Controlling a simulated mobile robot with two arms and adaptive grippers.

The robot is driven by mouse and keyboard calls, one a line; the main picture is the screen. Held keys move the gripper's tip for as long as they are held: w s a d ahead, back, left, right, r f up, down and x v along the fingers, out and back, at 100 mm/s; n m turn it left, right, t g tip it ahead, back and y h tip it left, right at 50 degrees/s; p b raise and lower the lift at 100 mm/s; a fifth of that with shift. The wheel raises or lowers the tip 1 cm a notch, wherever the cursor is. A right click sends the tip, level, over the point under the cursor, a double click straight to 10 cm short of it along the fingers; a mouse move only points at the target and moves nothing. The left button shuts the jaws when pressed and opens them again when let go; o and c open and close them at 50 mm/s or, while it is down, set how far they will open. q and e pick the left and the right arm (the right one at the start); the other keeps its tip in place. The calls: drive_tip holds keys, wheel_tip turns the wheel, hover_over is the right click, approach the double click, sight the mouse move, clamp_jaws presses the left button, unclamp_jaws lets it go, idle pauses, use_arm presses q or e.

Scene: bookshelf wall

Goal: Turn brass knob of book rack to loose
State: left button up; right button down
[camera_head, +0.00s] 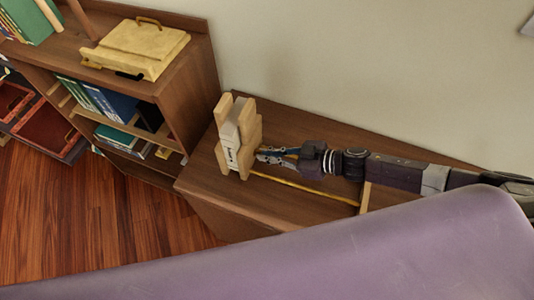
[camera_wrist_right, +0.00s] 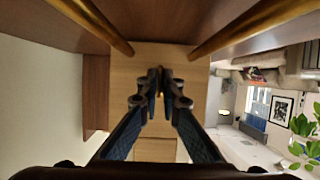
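The book rack (camera_head: 221,157) stands on the low wooden cabinet, with pale wooden end pieces and a light book (camera_head: 230,139) upright between them. A brass rod (camera_head: 305,188) runs right from it. In the right wrist view, two brass rods (camera_wrist_right: 101,27) flank the pale wooden panel (camera_wrist_right: 185,62) of the rack. My right gripper (camera_head: 262,155) reaches in from the right beside the rack. In the wrist view its fingertips (camera_wrist_right: 160,80) are closed together at the panel, around a small brass knob that is mostly hidden between them. My left gripper is out of view.
The low cabinet top (camera_head: 290,125) is clear behind my right arm. A taller bookshelf (camera_head: 190,80) stands to the left with a yellow box-like object (camera_head: 140,45) on top and books on its shelves. A wall is behind.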

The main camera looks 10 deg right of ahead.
drive_tip(key=c, duration=2.2)
unclamp_jaws()
drive_tip(key=shift+o, duration=0.2)
drive_tip(key=v, duration=1.2)
drive_tip(key=shift+r, duration=0.1)
